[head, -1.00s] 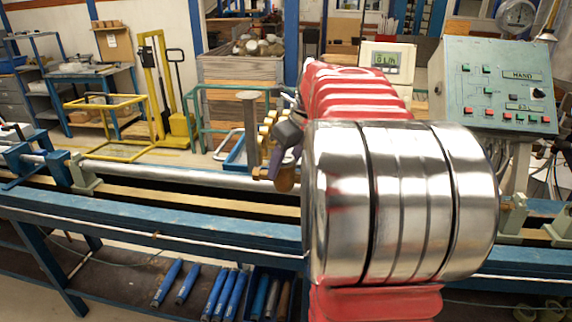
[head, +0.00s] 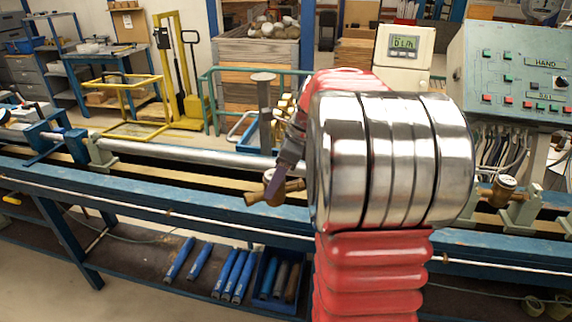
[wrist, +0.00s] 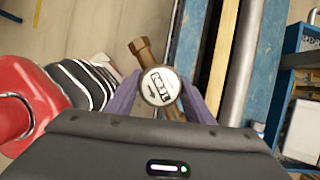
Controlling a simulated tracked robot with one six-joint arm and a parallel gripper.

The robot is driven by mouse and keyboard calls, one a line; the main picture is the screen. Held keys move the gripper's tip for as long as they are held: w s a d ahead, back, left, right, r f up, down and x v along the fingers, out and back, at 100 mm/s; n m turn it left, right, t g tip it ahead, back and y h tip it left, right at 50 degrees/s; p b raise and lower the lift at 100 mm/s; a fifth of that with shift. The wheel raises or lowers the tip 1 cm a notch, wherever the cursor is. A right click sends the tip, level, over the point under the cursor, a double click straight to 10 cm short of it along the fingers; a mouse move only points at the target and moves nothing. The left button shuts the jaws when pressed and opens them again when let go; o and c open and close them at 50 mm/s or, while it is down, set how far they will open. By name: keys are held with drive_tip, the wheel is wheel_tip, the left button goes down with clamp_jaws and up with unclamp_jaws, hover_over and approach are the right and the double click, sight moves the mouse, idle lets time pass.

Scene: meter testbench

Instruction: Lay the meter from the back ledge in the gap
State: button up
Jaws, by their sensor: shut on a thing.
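A brass meter (head: 272,189) hangs between the purple fingers of my gripper (head: 280,180) in the head view. It appears in front of the right end of the long steel pipe. In the wrist view my gripper (wrist: 158,95) is shut around the meter (wrist: 160,87), its white dial facing the camera and one threaded end pointing up-left. My silver and red arm hides the middle of the test line, so I cannot see the gap. Several brass pieces (head: 284,106) show partly behind my arm at the back.
The steel pipe (head: 190,153) runs along the blue bench (head: 150,200). Another brass meter (head: 502,190) sits in the line to the right of my arm. A grey display unit (head: 404,46) and green control panel (head: 515,80) stand behind. Blue cylinders (head: 232,275) lie on the lower shelf.

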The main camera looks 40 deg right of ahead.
drive_tip(key=w+a+f+n+g+h, duration=0.1)
drive_tip(key=a+f+n+g, duration=0.3)
drive_tip(key=a+f+n, duration=0.8)
drive_tip(key=w+a+f+n+g+h, duration=0.1)
drive_tip(key=w+a+f+n+g, duration=0.2)
drive_tip(key=a+f+n, duration=1)
wheel_tip(320, 180, down, 5)
drive_tip(key=w+n, duration=0.1)
drive_tip(key=n, duration=0.2)
drive_tip(key=shift+w+r+g+h, duration=0.15)
drive_tip(key=shift+w+g+h, duration=0.1)
drive_tip(key=shift+g+h, duration=0.15)
